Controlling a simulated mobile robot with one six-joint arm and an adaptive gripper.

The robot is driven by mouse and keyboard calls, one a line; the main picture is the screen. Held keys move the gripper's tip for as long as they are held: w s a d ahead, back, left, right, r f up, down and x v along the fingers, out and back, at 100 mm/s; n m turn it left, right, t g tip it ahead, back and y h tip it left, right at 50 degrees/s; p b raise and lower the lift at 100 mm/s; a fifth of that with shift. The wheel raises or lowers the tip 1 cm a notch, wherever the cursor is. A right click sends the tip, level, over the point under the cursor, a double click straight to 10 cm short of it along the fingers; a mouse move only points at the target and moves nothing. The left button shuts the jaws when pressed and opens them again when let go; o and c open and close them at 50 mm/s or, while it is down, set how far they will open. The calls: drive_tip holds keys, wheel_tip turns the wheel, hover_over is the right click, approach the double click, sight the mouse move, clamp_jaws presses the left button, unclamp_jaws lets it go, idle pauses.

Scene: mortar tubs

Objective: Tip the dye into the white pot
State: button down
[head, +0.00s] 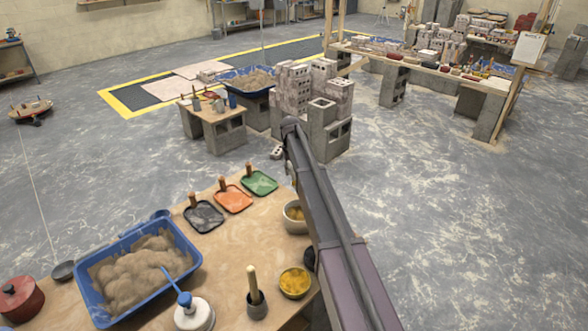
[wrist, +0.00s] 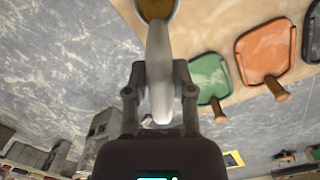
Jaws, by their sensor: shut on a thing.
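In the wrist view my gripper (wrist: 160,82) is shut on a pale, elongated thing (wrist: 159,50), seen nearly edge-on between the fingers; its full shape and contents cannot be told. Just beyond its far end is a round vessel with ochre inside (wrist: 156,8), cut off by the frame edge. In the head view a cream bowl (head: 291,221) with yellow inside stands near the bench's right edge, partly behind my arm. A white round pot (head: 194,317) with a blue stick stands at the front. A small dish of yellow material (head: 295,282) sits on the right. My arm hides the gripper in the head view.
The bench (head: 225,262) also holds a blue tub of sandy mortar (head: 140,266), black (head: 204,217), orange (head: 233,199) and green (head: 259,183) floats, a grey cup with a wooden handle (head: 256,304) and a red pot (head: 20,298). Concrete blocks (head: 325,127) stand beyond the bench.

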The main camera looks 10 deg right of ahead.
sight(295, 184)
drive_tip(key=shift+s, duration=0.2)
drive_tip(key=shift+s+d+r+t, duration=0.1)
drive_tip(key=shift+s+t, duration=0.95)
drive_tip(key=shift+t, duration=0.15)
drive_tip(key=s+t+b, duration=0.1)
drive_tip(key=t, duration=0.1)
drive_tip(key=s+t+b, duration=0.1)
drive_tip(key=s+t, duration=0.1)
drive_tip(key=shift+d+y, duration=0.2)
drive_tip(key=shift+y, duration=0.1)
drive_tip(key=s+t+b, duration=0.1)
drive_tip(key=t+b, duration=0.1)
drive_tip(key=s+t+b, duration=0.2)
drive_tip(key=b, duration=0.1)
drive_tip(key=shift+s+d, duration=0.1)
drive_tip(key=shift+d, duration=0.05)
drive_tip(key=shift+s+t+y+b, duration=0.3)
drive_tip(key=shift+s+t+b, duration=0.2)
drive_tip(key=shift+t+b, duration=0.55)
drive_tip(key=shift+s+d+t+b, duration=0.1)
drive_tip(key=shift+s+t+b, duration=0.15)
drive_tip(key=shift+t+b, duration=0.2)
drive_tip(key=shift+r, duration=0.1)
drive_tip(key=shift+r+p, duration=0.15)
drive_tip(key=shift+p, duration=0.2)
